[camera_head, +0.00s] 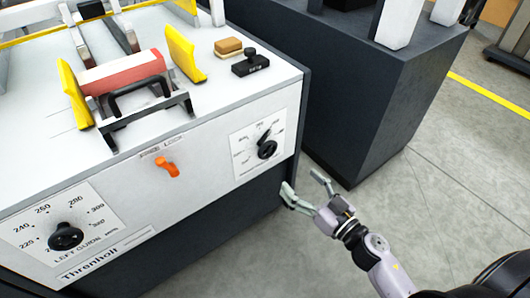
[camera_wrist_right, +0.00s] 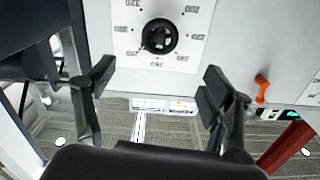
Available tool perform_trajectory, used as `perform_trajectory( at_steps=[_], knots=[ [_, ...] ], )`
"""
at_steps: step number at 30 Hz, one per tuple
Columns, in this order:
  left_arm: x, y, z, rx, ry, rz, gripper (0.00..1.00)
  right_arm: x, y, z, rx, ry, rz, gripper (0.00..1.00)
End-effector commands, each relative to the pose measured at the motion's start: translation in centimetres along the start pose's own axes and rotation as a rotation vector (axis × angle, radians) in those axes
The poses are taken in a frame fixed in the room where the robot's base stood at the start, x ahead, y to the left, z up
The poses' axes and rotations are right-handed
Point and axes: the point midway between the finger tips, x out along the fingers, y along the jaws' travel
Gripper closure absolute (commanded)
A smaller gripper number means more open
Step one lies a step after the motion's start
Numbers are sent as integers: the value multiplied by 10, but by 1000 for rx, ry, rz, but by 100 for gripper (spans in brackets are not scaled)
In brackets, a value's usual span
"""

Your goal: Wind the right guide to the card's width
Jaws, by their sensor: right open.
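The right dial's black knob (camera_head: 267,149) sits on a white scale plate at the right end of the machine's front; its pointer is tilted up and right in the head view. The knob also shows in the right wrist view (camera_wrist_right: 159,37), ahead of the fingers. My right gripper (camera_head: 305,186) is open and empty, below and right of the knob, apart from it. The right yellow guide (camera_head: 185,53) stands beside the red card stack (camera_head: 123,73), with a small gap visible. The left yellow guide (camera_head: 74,95) is at the stack's other side. My left gripper is out of view.
The left guide knob (camera_head: 66,236) and an orange lever (camera_head: 167,166) are on the same front panel. A black stamp (camera_head: 250,63) and a tan block (camera_head: 228,46) lie on top. A dark cabinet (camera_head: 360,90) stands behind right.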

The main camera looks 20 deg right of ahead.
Motion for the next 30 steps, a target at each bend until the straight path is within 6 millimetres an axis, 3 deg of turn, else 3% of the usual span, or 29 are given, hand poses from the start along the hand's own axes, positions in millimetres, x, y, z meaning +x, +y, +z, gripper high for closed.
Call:
perform_trajectory(
  at_steps=[18, 24, 30],
  knots=[
    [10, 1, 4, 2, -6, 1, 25, 127, 1, -1, 0, 2, 2, 25],
    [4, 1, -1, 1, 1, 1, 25, 146, 1, 0, -1, 0, 2, 25],
    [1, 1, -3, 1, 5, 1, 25, 150, 1, 1, 1, -1, 2, 25]
  ],
)
